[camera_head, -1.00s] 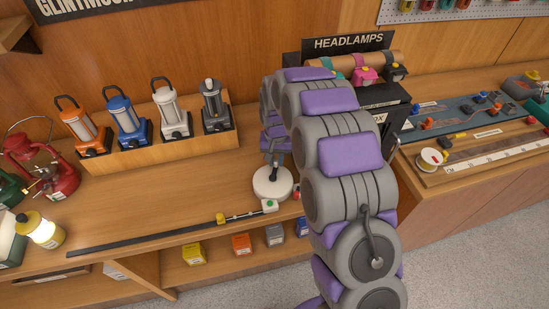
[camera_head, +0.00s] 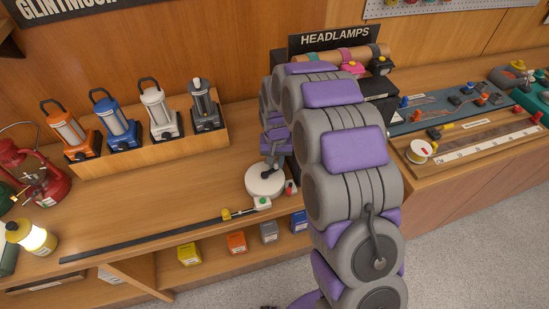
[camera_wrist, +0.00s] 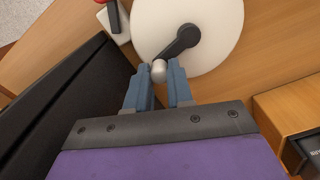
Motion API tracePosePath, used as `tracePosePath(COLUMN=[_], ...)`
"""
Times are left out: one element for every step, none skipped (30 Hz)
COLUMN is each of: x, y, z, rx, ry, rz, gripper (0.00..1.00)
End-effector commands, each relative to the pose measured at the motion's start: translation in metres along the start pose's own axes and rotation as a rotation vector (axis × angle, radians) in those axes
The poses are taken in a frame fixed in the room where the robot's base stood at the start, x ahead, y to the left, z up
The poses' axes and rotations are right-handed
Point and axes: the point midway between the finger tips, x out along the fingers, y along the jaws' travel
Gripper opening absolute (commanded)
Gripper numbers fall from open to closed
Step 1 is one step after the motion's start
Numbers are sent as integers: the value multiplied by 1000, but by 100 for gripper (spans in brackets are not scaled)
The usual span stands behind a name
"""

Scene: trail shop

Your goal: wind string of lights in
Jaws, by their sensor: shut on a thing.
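A white round reel (camera_head: 265,180) lies flat on the counter, with a dark crank arm and small pale knob on top. It fills the upper wrist view (camera_wrist: 205,50), with the crank (camera_wrist: 182,42) reaching toward my gripper. My gripper (camera_wrist: 159,78) has its two blue-grey fingers on either side of the knob (camera_wrist: 158,70), shut on it. In the head view my arm partly hides the gripper. A long dark strip (camera_head: 145,238) runs along the counter's front edge toward the reel. A yellow piece (camera_head: 226,214) sits on it, near a white block with a green button (camera_head: 262,202). Individual bulbs are too small to tell.
A wooden rack (camera_head: 150,152) of several lanterns stands behind the strip. The black headlamp display (camera_head: 378,105) stands close behind my arm. Small boxes sit below the counter.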

Motion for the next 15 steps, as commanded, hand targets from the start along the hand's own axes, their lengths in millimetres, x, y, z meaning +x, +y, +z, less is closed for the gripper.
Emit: tracePosePath(x=[0,0,0,0,0,0,0,0,0,0,0,0,0,0,0], y=[1,2,4,4,5,5,5,5,5,5,5,5,5,5,5], z=[5,7,9,10,11,11,11,11,10,10,10,10,10,10,11], rx=[0,1,0,0,0,0,0,0,0,0,0,0,0,0,0], ry=[-5,-5,-4,-4,-3,-3,-2,-2,-2,-2,-1,-1,-1,-1,-1], rz=[-1,-2,-2,-2,-2,-2,-2,-2,-2,-2,-2,-2,-2,-2,-2], gripper=[0,0,0,0,0,0,0,0,0,0,0,0,0,0,0])
